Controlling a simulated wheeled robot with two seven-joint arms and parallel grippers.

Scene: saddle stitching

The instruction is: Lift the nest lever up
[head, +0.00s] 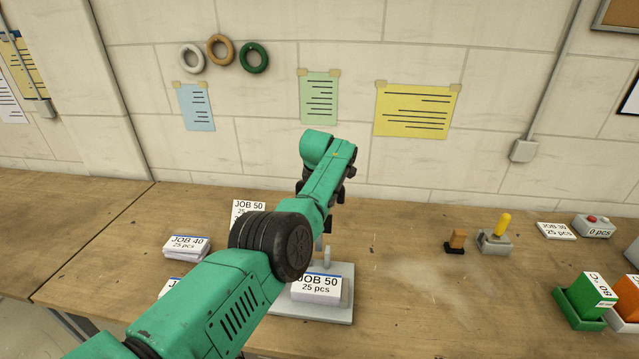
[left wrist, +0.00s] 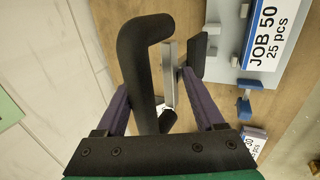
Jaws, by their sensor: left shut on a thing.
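The nest base is a grey plate (head: 345,300) on the bench, with a white JOB 50 stack (head: 317,288) on it. In the left wrist view the plate (left wrist: 224,45) and its stack (left wrist: 268,42) are at the upper right. A thick black bent handle (left wrist: 138,65), which looks like the nest lever's grip, stands close to the camera beside a metal bar (left wrist: 169,75). My left gripper (left wrist: 160,80) has its purple fingers on either side of it and is shut on it. The exact contact is hidden. My left arm covers the lever in the head view. My right gripper is out of view.
JOB 40 cards (head: 186,247) lie to the left and another JOB 50 stack (head: 248,208) is behind my arm. A yellow-handled device (head: 495,241), a wooden stamp (head: 456,240) and a green bin (head: 578,310) are to the right. The bench between is clear.

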